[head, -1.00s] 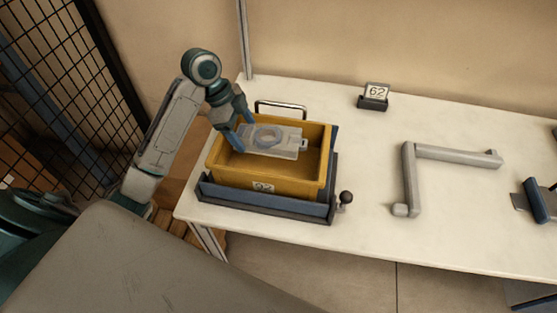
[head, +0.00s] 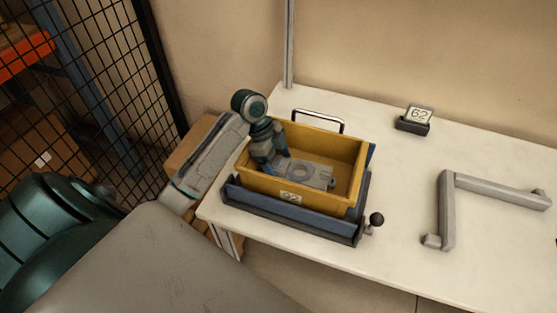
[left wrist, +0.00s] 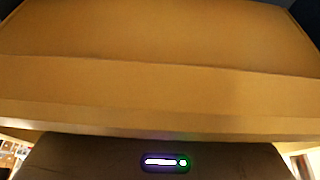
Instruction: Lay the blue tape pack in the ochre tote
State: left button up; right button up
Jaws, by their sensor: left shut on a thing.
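The ochre tote (head: 355,165) sits in a dark blue cradle on the pale table in the head view, a number label on its front. Ochre surface of the tote (left wrist: 160,75) fills most of the left wrist view. My right gripper is not in view.
A wire handle (head: 318,118) rises behind the tote, and a black knob (head: 376,219) stands at the cradle's right front. A number stand (head: 415,119) and a grey angled bar (head: 447,215) are farther right. Table between them is clear. Black mesh (head: 110,90) stands at left.

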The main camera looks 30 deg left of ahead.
pick_arm(q)
jog(key=o, duration=1.1)
jog(key=shift+b+v, duration=1.45)
jog(key=shift+v, duration=4.6)
